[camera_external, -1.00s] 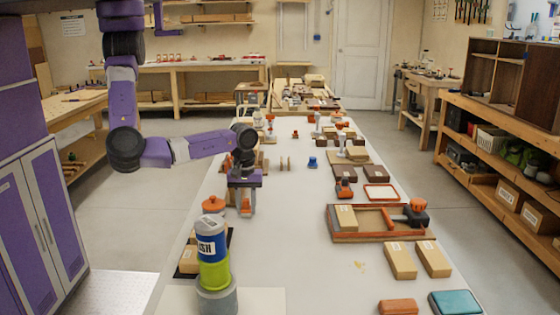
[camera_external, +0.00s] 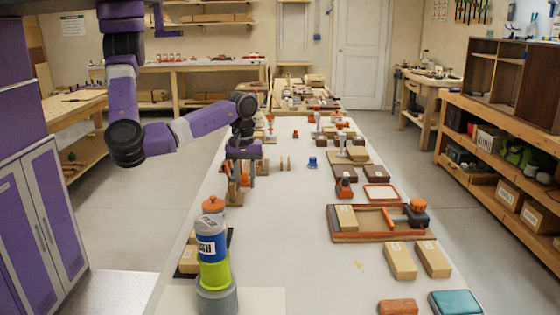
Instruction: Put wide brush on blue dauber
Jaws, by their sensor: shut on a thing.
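My gripper (camera_external: 241,180) is at the left side of the long bench, pointing down and raised above the top. It is shut on a small orange-brown thing, which seems to be the wide brush (camera_external: 243,174); the fingers hide much of it and its shape is unclear. A small blue piece, which looks like the blue dauber (camera_external: 312,162), stands on the bench to the right of my gripper, apart from it.
A stack of grey, green and blue cans (camera_external: 214,262) stands near front left, with an orange-lidded jar (camera_external: 213,205) behind it. Brown wooden pieces (camera_external: 234,196) stand below my gripper. A wooden tray (camera_external: 340,237) lies at right. The middle of the bench is mostly clear.

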